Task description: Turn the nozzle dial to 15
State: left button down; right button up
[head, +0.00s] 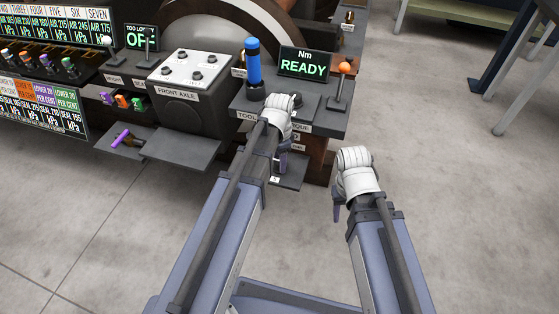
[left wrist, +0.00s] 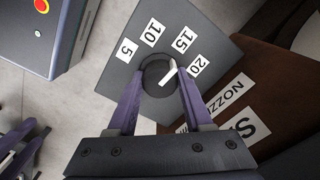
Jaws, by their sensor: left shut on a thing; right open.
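In the left wrist view the nozzle dial is a dark round knob (left wrist: 152,72) with a white pointer bar, on a dark plate (left wrist: 122,72) with labels 5, 10, 15 (left wrist: 185,40) and 20. The pointer slants up and right, roughly toward 15; its exact alignment is hard to tell. My left gripper (left wrist: 159,78) is shut on the dial, one finger on each side. In the head view my left gripper (head: 281,163) is low at the station's front, and my arm hides the dial. My right gripper (head: 341,205) is open and empty, out to the right.
Above the left gripper is a shelf with a blue-handled tool (head: 253,62), a READY display (head: 304,63) and an orange-knobbed lever (head: 343,80). A FRONT AXLE box (head: 190,80) stands left of it. A lower shelf (head: 180,147) juts out.

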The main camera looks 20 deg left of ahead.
pick_arm(q)
jog(key=shift+m, duration=0.3)
dwell(0.4)
jog(key=shift+c, duration=1.5)
grip_release()
notch_tip(320, 180, up, 8)
jog(key=p, duration=0.8)
jog(key=shift+f, duration=0.1)
